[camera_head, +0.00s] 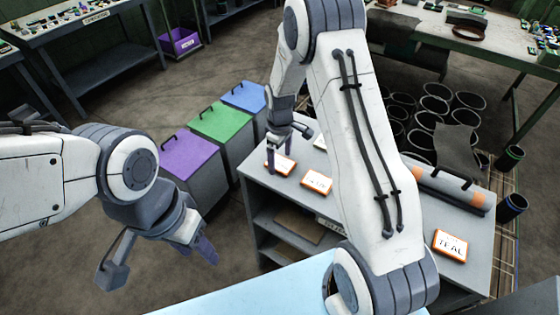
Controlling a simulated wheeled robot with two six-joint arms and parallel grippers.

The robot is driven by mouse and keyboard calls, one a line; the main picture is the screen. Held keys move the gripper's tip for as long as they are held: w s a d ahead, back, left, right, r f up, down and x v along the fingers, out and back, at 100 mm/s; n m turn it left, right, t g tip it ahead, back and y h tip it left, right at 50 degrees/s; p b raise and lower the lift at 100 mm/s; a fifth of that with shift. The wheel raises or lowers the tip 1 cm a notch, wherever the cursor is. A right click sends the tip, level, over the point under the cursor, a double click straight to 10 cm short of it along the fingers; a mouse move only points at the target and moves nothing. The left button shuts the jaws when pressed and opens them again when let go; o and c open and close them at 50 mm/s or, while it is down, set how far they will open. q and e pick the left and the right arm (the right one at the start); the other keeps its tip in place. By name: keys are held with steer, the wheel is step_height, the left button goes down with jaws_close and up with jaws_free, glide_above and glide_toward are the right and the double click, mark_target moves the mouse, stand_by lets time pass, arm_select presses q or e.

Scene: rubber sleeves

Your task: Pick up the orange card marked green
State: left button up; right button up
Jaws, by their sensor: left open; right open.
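Orange-edged cards with white faces lie on the grey cabinet top. The left card (284,166) is partly covered by my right gripper (273,157), which is open above or at its left end; I cannot tell if they touch. A middle card (316,181) lies just right of it, its word too small to read. A third card (450,245) at the far right reads TEAL. A pale item (320,143) behind is mostly hidden by my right arm. My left gripper (202,245) is open and empty, over the floor left of the cabinet.
Bins with purple (184,155), green (220,121) and blue (244,96) lids stand left of the cabinet (400,275). A grey case with orange ends (450,190) lies at the cabinet's right. Several black tubes (437,103) stand behind. A light blue surface (240,295) is in front.

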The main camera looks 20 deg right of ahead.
steer(key=shift+f, duration=0.5)
steer(key=c, duration=1.3)
steer(key=shift+o, duration=0.2)
steer(key=shift+r, duration=0.1)
